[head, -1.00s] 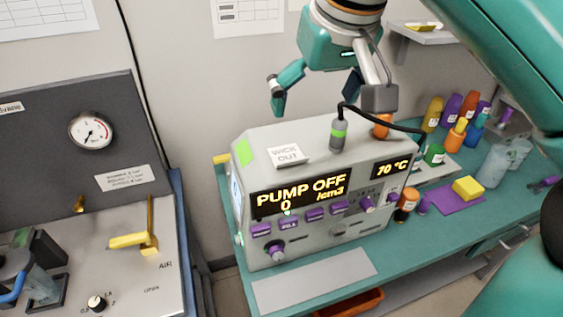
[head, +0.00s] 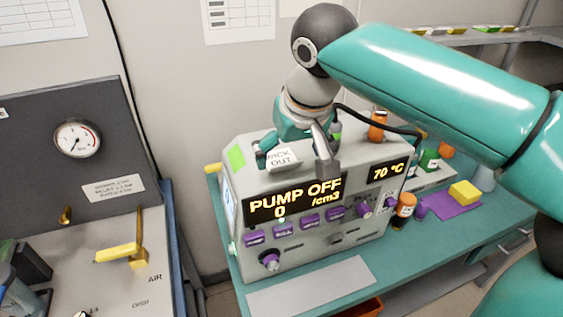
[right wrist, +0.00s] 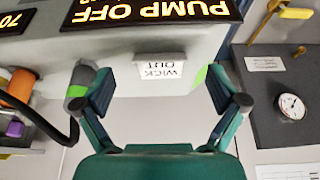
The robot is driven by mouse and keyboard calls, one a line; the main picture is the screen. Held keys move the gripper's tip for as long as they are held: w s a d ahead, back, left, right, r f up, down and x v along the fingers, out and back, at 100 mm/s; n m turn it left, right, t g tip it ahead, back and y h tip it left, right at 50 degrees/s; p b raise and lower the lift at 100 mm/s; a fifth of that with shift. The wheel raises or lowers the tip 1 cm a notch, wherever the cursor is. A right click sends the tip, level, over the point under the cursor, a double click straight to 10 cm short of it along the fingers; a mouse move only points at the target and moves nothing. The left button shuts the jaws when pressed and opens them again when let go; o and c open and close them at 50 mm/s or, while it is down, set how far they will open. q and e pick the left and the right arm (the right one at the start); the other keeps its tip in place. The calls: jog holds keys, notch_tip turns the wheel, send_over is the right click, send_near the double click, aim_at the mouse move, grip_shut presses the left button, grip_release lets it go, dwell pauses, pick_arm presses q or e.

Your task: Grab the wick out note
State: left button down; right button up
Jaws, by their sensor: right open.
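The white "WICK OUT" note (head: 283,158) stands on the top front of the grey pump machine (head: 225,195). It also shows upside down in the right wrist view (right wrist: 160,72), between the fingers. My right gripper (head: 287,148) is open and empty just above the machine's top, at the note. In the right wrist view its two fingers (right wrist: 160,84) lie on either side of the note, spread wider than it, with a visible gap at each side. The right gripper partly covers the note's top in the head view. My left gripper is not in view.
A grey and green plug (right wrist: 78,88) with a black cable stands beside the gripper on the machine. A green sticker (head: 236,157) is left of the note. Bottles, such as an orange one (head: 405,205), and a yellow sponge (head: 464,193) stand right on the teal bench (head: 420,245).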

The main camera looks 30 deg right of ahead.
aim_at(281, 158)
jog(key=shift+x, duration=1.4)
jog(key=c, duration=0.8)
jog(key=shift+r, duration=0.2)
